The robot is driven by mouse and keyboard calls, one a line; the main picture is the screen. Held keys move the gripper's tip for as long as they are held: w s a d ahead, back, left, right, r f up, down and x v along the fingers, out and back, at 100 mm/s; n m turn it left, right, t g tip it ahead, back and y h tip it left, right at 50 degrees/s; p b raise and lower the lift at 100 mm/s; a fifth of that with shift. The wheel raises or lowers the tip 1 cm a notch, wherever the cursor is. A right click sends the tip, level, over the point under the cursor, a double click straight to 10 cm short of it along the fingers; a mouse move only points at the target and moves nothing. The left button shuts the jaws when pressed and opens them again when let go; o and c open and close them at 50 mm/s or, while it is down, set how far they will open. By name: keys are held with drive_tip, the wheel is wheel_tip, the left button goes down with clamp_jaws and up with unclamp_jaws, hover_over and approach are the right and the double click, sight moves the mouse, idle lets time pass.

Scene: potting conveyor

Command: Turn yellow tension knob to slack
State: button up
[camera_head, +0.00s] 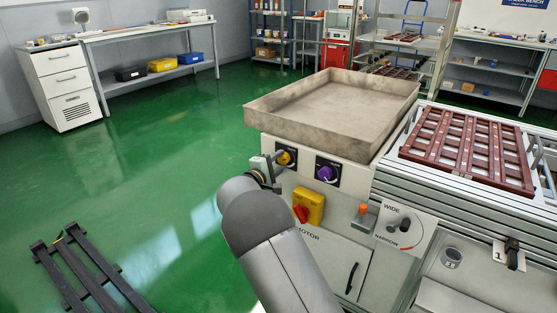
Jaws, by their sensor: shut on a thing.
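The yellow tension knob (285,158) sits on a dark square plate on the front of the conveyor's cabinet, below the grey tray. My gripper (278,160) is at this knob, reaching in from the left, and is shut on it. The fingers hide part of the knob and its plate, so I cannot read its setting. A purple knob (326,173) sits on its own dark plate just to the right, apart from my gripper.
A yellow switch box with a red handle (308,206) is below the knobs. An orange-topped part (362,210) and a WIDE/NARROW lever plate (404,228) are further right. The large grey tray (262,118) overhangs above. The green floor to the left is mostly free.

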drive_tip(key=n+p, duration=0.4)
drive_tip(key=n, duration=0.2)
drive_tip(key=shift+r, duration=0.15)
drive_tip(key=n+p, duration=0.3)
drive_tip(key=shift+n, duration=0.4)
drive_tip(key=shift+n+p, duration=1.2)
drive_tip(key=shift+n, duration=0.3)
drive_tip(key=shift+f, duration=0.2)
drive_tip(key=o, duration=1)
drive_tip(key=shift+s, duration=0.1)
drive_tip(key=p+v, duration=0.1)
drive_tip(key=v, duration=1.6)
drive_tip(key=shift+s+a+p, duration=0.1)
drive_tip(key=shift+a+p, duration=0.05)
drive_tip(key=shift+p, duration=0.15)
